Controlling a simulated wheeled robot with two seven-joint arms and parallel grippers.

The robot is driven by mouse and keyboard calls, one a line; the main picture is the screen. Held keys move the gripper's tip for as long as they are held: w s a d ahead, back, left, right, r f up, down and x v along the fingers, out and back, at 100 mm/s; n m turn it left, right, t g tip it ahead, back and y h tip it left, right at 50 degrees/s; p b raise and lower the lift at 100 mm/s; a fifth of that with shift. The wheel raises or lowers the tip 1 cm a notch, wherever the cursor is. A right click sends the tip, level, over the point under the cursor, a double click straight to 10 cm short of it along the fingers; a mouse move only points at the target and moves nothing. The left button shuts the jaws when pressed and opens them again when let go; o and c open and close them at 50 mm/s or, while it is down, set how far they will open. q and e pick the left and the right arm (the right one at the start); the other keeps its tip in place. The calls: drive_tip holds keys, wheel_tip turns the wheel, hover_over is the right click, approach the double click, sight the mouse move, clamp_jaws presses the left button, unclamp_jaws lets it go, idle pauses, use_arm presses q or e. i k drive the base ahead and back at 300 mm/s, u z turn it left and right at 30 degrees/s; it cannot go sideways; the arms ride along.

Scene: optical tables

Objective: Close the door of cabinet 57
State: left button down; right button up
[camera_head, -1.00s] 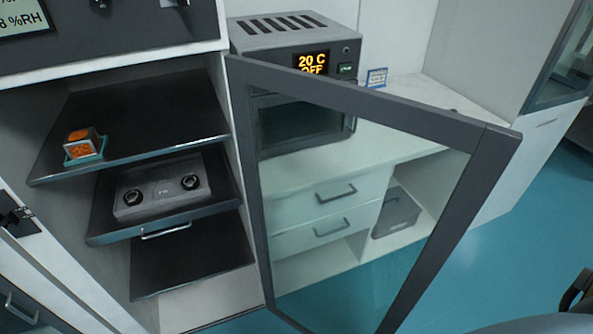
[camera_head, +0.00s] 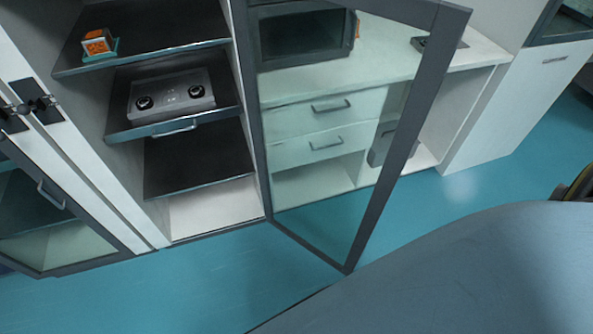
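The open cabinet (camera_head: 212,208) stands at left of centre, with dark shelves inside. No number shows on it, so I cannot tell whether it is 57. Its glass door with a dark grey frame (camera_head: 400,140) swings well out into the room, its hinge side along the cabinet's right edge. The door's lower free corner is near the middle of the picture, above the floor. No handle on this door can be made out. Neither of my grippers is in view, and nothing touches the visible part of the door.
The shelves hold an orange cube device (camera_head: 98,42) and a grey box with two black knobs (camera_head: 170,97). A white drawer counter (camera_head: 320,125) stands behind the glass. Another glass-door cabinet (camera_head: 90,252) is at lower left. Teal floor (camera_head: 200,290) is clear before the cabinet; a large grey-blue surface fills the lower right.

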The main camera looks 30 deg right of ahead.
sight(447, 22)
drive_tip(key=u, duration=2.7)
drive_tip(key=k, duration=2.65)
drive_tip(key=z, duration=1.65)
drive_tip(key=i, duration=0.55)
drive_tip(key=u, duration=0.05)
